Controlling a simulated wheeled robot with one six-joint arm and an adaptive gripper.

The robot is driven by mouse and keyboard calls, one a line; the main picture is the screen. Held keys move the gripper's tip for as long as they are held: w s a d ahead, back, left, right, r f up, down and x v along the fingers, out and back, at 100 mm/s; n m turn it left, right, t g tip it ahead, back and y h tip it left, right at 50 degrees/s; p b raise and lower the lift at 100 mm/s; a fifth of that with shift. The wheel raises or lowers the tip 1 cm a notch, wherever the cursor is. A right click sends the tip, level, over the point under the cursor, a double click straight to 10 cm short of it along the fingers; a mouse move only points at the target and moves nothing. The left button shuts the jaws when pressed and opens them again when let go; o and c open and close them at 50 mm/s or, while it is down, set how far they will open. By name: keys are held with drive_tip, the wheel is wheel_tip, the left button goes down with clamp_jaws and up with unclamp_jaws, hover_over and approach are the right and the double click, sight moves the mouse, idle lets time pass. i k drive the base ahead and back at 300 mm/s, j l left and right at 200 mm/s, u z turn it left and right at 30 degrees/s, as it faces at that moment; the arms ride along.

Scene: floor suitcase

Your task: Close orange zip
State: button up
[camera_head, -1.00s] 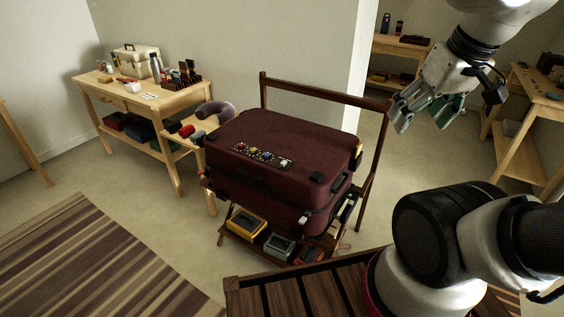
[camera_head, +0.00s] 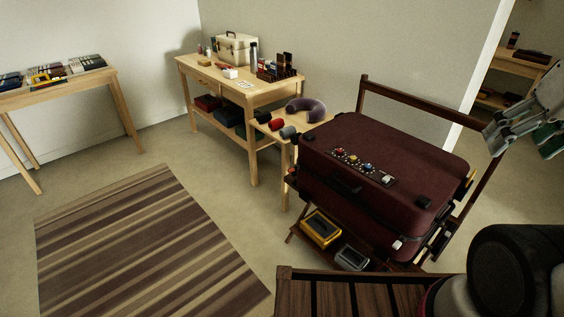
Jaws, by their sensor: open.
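The dark red suitcase (camera_head: 390,150) lies flat on a dark wooden rack at the right of the head view, its lid down. A strip of small coloured knobs (camera_head: 361,166) is set on its lid. A small orange-yellow piece (camera_head: 469,179) shows at the suitcase's right edge; I cannot tell whether it is the orange zip. A pale piece (camera_head: 398,244) sits at the front right corner. My gripper (camera_head: 528,138) is open and empty at the right picture edge, partly cut off. It appears to the right of the suitcase, apart from it.
The rack's back rail (camera_head: 420,108) rises behind the suitcase. A yellow case (camera_head: 320,229) and a grey case (camera_head: 352,257) sit on its lower shelf. A wooden bench (camera_head: 250,88) stands behind left, with a purple neck pillow (camera_head: 306,108) beside it. The striped rug (camera_head: 140,245) is clear.

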sight(291, 170)
drive_tip(key=i+j, duration=0.15)
drive_tip(key=j, duration=0.25)
drive_tip(key=i+j, duration=0.2)
drive_tip(key=j, duration=0.15)
drive_tip(key=i+j, duration=0.15)
drive_tip(key=j, duration=0.25)
